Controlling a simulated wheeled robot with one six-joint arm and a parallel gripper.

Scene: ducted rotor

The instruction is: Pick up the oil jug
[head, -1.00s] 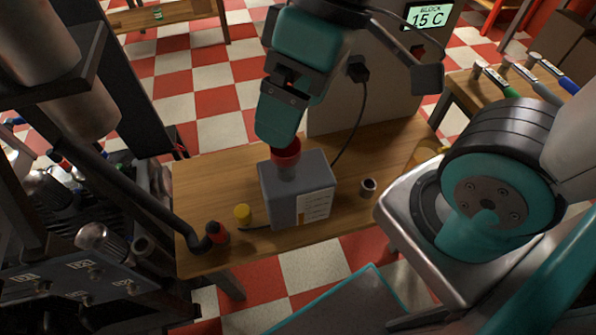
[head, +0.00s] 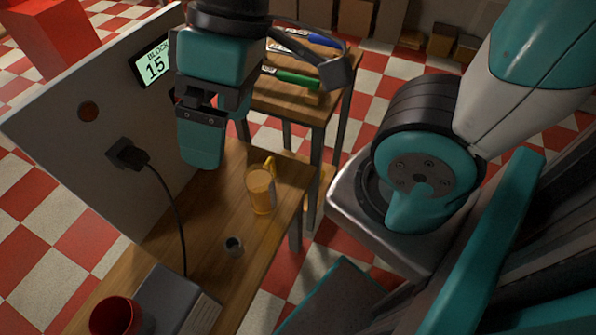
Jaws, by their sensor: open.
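The oil jug appears to be the amber, mug-like vessel (head: 261,192) with a handle at its upper side. It stands upright near the right edge of the wooden table. My gripper (head: 200,158) hangs with its jaws open, up and left of the jug in the head view and apart from it. The near teal finger hides most of the other finger and the space between them. The jug's front and handle are unobstructed.
A grey box (head: 168,297) with a red funnel-like cup (head: 112,316) is at lower left. A grey panel (head: 85,125) with a display and plugged cable stands left. A side table (head: 300,95) holds several tools behind.

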